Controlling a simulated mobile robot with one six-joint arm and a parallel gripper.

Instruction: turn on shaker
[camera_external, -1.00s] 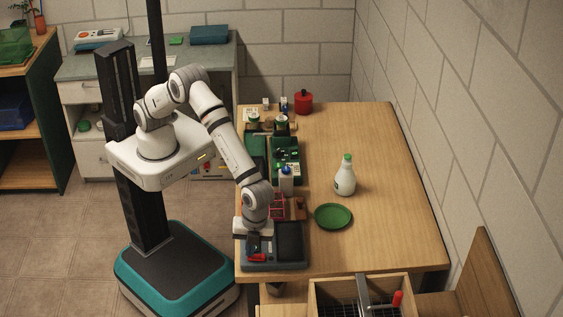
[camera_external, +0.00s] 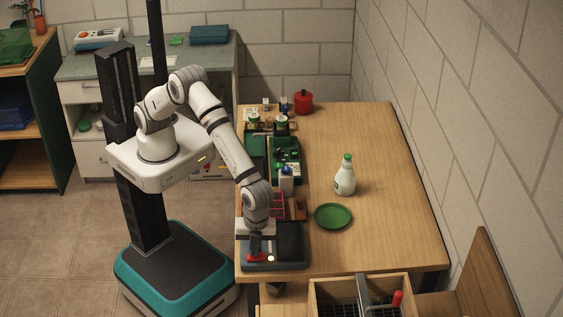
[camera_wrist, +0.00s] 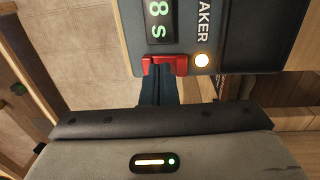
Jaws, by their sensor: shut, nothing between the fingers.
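The shaker (camera_external: 290,243) is a dark grey box at the near left corner of the table. In the wrist view its panel (camera_wrist: 228,52) shows part of the lettering "AKER", a green display (camera_wrist: 160,20) reading "8 s", a red lever (camera_wrist: 181,64) and a glowing lamp (camera_wrist: 202,60). The lit lamp also shows in the external view (camera_external: 271,258). My gripper (camera_external: 255,250) is shut and empty, pointing down at the red lever. In the wrist view its fingertips (camera_wrist: 159,76) are right at the lever, seemingly touching it; the exact contact is hidden.
A green plate (camera_external: 333,216) and a white bottle with a green cap (camera_external: 345,180) stand right of and behind the shaker. A red rack (camera_external: 278,206) and another bottle (camera_external: 286,181) are close behind it. The table's right side is clear.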

